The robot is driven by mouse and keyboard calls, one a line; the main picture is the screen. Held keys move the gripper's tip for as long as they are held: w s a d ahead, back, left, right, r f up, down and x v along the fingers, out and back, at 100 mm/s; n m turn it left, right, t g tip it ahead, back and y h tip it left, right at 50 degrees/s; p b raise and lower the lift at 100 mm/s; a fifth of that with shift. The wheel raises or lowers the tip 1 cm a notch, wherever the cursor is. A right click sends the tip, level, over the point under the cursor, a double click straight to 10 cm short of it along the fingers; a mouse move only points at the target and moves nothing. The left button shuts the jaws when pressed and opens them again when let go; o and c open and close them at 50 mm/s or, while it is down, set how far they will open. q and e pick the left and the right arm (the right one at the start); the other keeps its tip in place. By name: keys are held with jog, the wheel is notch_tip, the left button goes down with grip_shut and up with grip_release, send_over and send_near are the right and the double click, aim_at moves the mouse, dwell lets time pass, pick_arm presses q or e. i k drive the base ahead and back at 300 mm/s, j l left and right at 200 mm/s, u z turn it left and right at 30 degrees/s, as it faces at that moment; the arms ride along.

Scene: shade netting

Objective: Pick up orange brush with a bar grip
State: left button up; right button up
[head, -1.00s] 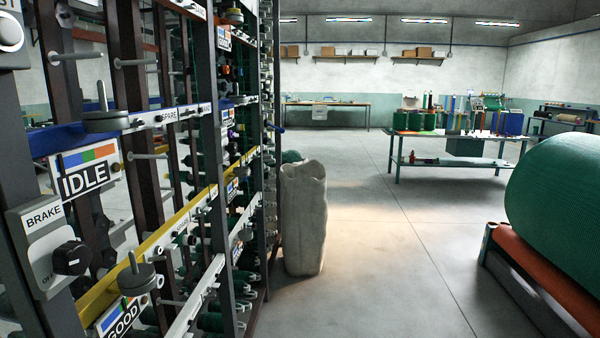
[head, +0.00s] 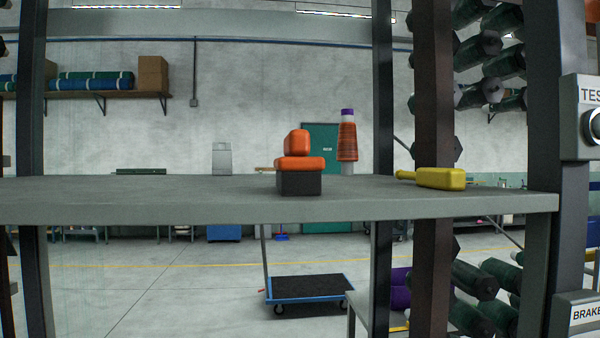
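The orange brush (head: 300,164) stands on a grey shelf (head: 180,207) straight ahead, near the shelf's front edge. It has a rounded orange grip on top, a wider orange body below it and a dark block of bristles at the bottom. It looks upright, bristles down on the shelf. Neither of my grippers shows in the head view, so nothing is seen touching the brush.
A yellow handled tool (head: 440,178) lies to the right on the shelf. An orange thread cone (head: 347,142) with a purple top stands behind the brush. Dark posts (head: 433,130) flank the shelf. A flat blue-edged cart (head: 308,289) stands on the floor beyond.

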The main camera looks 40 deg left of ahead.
aim_at(298, 174)
jog(key=u, duration=1.1)
jog(key=z, duration=0.1)
jog(key=k, duration=0.05)
